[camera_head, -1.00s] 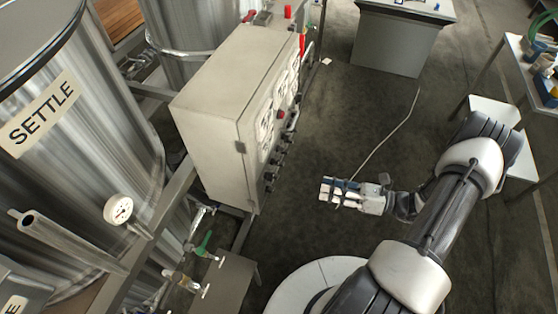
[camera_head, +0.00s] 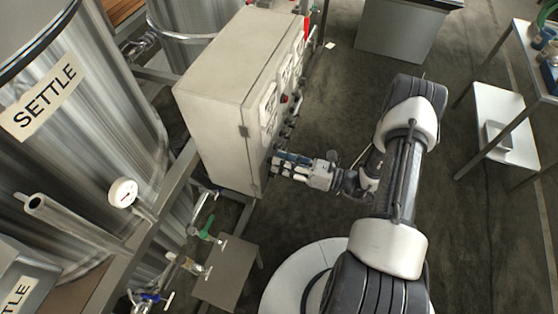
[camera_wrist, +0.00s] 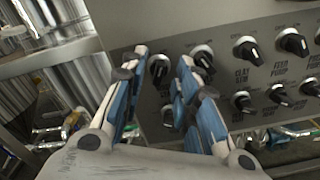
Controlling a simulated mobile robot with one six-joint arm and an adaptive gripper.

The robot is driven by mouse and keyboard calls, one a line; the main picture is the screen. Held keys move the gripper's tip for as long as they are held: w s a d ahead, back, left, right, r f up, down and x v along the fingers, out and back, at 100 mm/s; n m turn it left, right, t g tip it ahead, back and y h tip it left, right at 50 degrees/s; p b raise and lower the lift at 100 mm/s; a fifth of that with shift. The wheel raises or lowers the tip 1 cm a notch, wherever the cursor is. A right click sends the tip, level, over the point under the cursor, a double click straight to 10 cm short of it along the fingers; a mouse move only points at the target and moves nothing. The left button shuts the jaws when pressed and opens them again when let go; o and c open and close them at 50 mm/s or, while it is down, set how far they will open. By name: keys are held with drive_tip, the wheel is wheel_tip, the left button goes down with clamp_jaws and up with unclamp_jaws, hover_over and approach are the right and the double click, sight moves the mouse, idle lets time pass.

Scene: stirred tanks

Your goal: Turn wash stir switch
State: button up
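The wash stir switch cannot be told by its label, since the labels nearest my fingers are hidden or too small to read. Black rotary knobs sit in rows on the grey panel (camera_wrist: 225,35). One upper knob (camera_wrist: 159,68) shows in the gap between my fingertips, and a lower knob (camera_wrist: 168,115) shows beneath it. Another knob (camera_wrist: 203,56) is just right of my right finger. My gripper (camera_wrist: 163,64) is open and empty, its blue-padded fingers spread. In the head view my gripper (camera_head: 275,165) is at the lower front of the control cabinet (camera_head: 222,120); contact cannot be told.
Knobs labelled CLAY STIR (camera_wrist: 247,50) and FEED PUMP (camera_wrist: 293,42) sit further right. The SETTLE tank (camera_head: 85,120) stands left of the cabinet. Valves with a green handle (camera_head: 207,236) are below it.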

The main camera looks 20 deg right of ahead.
drive_tip(key=shift+x, duration=0.8)
drive_tip(key=shift+c, duration=0.3)
clamp_jaws()
